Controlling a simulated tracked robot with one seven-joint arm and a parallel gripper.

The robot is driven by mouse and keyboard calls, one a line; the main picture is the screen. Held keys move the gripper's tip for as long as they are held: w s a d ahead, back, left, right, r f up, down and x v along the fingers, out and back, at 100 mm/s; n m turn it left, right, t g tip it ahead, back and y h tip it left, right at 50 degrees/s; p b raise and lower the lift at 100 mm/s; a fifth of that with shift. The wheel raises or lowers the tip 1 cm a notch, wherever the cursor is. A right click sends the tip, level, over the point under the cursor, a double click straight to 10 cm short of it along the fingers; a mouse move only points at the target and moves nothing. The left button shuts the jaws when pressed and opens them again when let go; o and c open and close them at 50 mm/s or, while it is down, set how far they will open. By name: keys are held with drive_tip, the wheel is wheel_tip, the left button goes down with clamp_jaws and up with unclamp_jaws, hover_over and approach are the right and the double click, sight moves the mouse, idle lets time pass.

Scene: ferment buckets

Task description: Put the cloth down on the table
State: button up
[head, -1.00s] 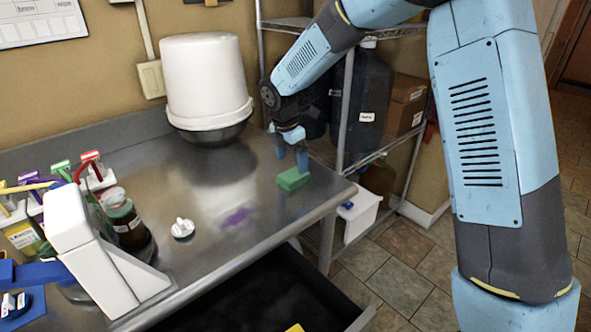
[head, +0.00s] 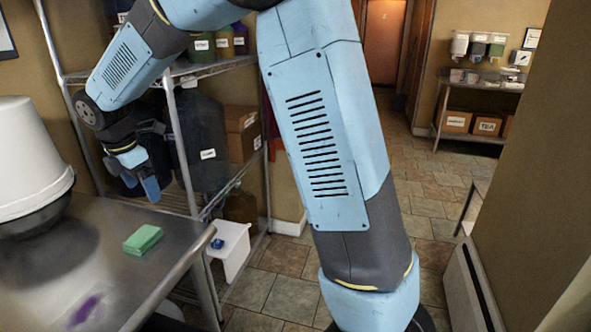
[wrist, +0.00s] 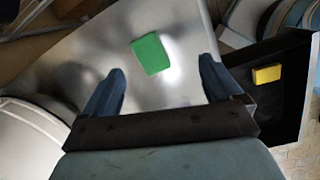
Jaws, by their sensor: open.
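The green cloth (head: 143,239) lies folded as a flat block on the metal table (head: 60,262), near its right edge. In the wrist view the cloth (wrist: 150,54) lies on the bare tabletop, beyond the space between my fingers and apart from both. My gripper (head: 143,188) is open and empty, raised above the table near its back right corner. Its two blue fingers stand wide apart in the wrist view (wrist: 162,88).
A white bucket (head: 28,150) sits upside down at the table's left. Behind is a wire shelf (head: 178,125) with large dark jugs. An open drawer (wrist: 272,100) holds a yellow block (wrist: 267,74). A purple patch (head: 86,310) marks the tabletop. Tabletop around the cloth is clear.

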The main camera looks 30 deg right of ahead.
drive_tip(key=s+d+r+m+t, duration=0.1)
drive_tip(key=s+d+r+m, duration=0.45)
drive_tip(key=d, duration=0.35)
drive_tip(key=s+d+r+m+t, duration=0.1)
drive_tip(key=s+d+r+m, duration=0.45)
drive_tip(key=d, duration=0.35)
drive_tip(key=s+d+f+m+t+y, duration=0.1)
drive_tip(key=s+d+m+t, duration=0.1)
drive_tip(key=s+d+m, duration=1)
drive_tip(key=s+m, duration=0.1)
drive_tip(key=s, duration=0.2)
drive_tip(key=shift+s+m, duration=0.3)
drive_tip(key=shift+s, duration=0.1)
drive_tip(key=shift+a, duration=0.1)
